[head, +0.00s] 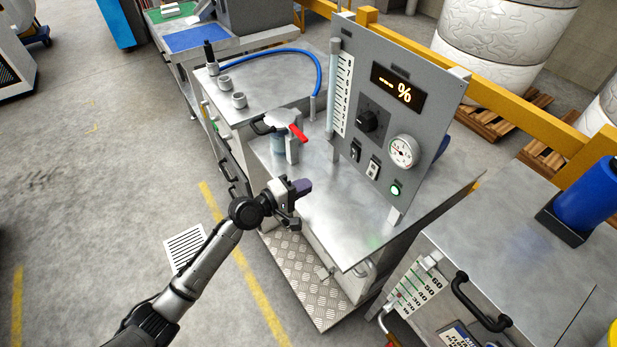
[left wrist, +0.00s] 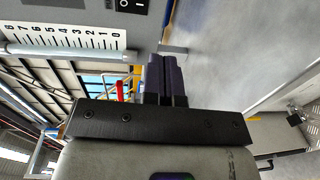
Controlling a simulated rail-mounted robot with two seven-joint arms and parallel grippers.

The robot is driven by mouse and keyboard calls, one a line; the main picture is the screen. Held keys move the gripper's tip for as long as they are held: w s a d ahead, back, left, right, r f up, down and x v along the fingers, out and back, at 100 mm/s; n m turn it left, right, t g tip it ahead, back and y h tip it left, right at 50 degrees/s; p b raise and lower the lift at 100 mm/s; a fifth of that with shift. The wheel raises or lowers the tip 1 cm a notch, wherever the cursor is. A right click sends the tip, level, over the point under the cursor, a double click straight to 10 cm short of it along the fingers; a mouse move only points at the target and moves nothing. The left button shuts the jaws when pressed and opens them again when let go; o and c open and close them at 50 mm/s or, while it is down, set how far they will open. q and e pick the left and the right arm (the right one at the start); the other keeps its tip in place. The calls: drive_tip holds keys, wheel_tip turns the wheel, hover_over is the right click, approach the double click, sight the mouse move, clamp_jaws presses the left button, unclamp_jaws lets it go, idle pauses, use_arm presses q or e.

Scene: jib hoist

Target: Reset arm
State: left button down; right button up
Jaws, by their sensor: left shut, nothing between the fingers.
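My left gripper (head: 304,187) is shut and empty. In the head view it hangs over the front edge of the metal bench (head: 345,225), apart from the panel. In the left wrist view its dark fingers (left wrist: 166,78) lie side by side with nothing between them. My left arm reaches in from the lower left. My right gripper is not in view.
A grey control panel (head: 420,80) with a display, knob, switches, gauge (head: 403,151) and lit green button stands on the bench. A red-handled valve (head: 297,133) stands just behind my left gripper. A second cabinet (head: 510,245) is at right.

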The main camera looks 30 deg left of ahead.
use_arm(q)
drive_tip(key=s+f+m+g, duration=0.1)
drive_tip(key=m, duration=0.2)
drive_tip(key=d+f+m+g, duration=0.1)
drive_tip(key=m+g, duration=0.1)
drive_tip(key=m, duration=0.1)
drive_tip(key=s+f+m+g, duration=0.1)
drive_tip(key=m, duration=0.2)
drive_tip(key=shift+s+d+f+y, duration=0.2)
drive_tip(key=shift+s+f+y, duration=0.1)
drive_tip(key=shift+s+f, duration=0.05)
drive_tip(key=s+r+m+g+y+p, duration=0.2)
drive_tip(key=s+m+y, duration=0.5)
drive_tip(key=s, duration=1.1)
drive_tip(key=s+d+f+n+g+p, duration=0.1)
drive_tip(key=s+f+g, duration=0.25)
drive_tip(key=s, duration=0.45)
drive_tip(key=s+d+f+n+g+p, duration=0.15)
drive_tip(key=s+f, duration=0.25)
drive_tip(key=s, duration=0.5)
wheel_tip(320, 180, up, 37)
drive_tip(key=p, duration=3.7)
drive_tip(key=shift+r+m, duration=0.15)
drive_tip(key=shift+m, duration=0.3)
